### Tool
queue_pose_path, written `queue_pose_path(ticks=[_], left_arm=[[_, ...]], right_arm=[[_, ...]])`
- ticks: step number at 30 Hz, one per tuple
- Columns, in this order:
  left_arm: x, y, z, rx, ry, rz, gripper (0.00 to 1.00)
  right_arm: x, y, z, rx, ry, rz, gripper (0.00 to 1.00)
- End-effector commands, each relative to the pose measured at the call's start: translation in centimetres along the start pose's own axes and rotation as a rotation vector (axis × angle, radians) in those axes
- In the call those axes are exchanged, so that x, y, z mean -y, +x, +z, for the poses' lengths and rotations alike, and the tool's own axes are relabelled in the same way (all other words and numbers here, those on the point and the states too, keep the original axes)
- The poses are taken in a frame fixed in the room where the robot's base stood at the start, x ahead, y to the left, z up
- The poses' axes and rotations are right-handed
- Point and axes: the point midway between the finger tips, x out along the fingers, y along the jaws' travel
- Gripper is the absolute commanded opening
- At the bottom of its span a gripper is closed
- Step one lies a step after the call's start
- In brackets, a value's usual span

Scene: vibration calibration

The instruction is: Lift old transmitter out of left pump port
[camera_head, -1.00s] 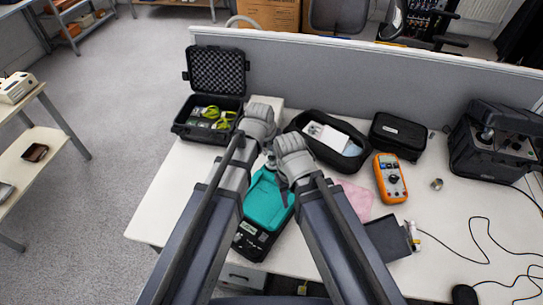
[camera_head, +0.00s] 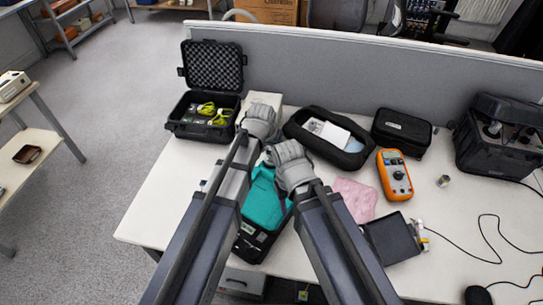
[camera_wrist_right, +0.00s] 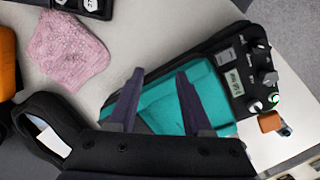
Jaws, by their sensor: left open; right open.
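A teal-and-black device (camera_head: 262,205), possibly the pump, lies on the desk below my two arms. In the right wrist view the device (camera_wrist_right: 165,108) shows its teal top, with knobs and a small display on its black panel. A small brown-orange piece (camera_wrist_right: 271,122) is at the panel's edge; I cannot tell whether it is the transmitter. My right gripper (camera_wrist_right: 157,88) is open and empty, its fingers over the teal top. My left gripper (camera_head: 262,124) is open above the desk behind the device, its fingertips mostly hidden. The port is not clearly visible.
An open black case (camera_head: 205,112) with yellow-green items stands at left. An oval black case (camera_head: 300,120), a closed black case (camera_head: 402,130), an orange multimeter (camera_head: 394,176), a pink cloth (camera_head: 355,198) and a dark box (camera_head: 390,240) surround the arms. A grey partition (camera_head: 350,75) borders the back.

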Motion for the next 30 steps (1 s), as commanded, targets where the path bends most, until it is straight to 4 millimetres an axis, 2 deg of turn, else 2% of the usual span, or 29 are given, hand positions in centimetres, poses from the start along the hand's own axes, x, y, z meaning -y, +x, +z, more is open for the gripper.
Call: queue_pose_path(ticks=[4,22,30], left_arm=[[-0.01,-0.15,-0.03,0.0,0.0,0.0,0.68],[-0.01,-0.14,-0.02,0.0,0.0,0.0,0.01],[0.0,-0.14,-0.02,0.0,0.0,0.0,0.0]], right_arm=[[-0.01,-0.14,0.01,0.0,0.0,0.0,0.5],[-0.01,-0.14,0.01,0.0,0.0,0.0,0.5],[-0.01,-0.14,0.01,0.0,0.0,0.0,0.5]])
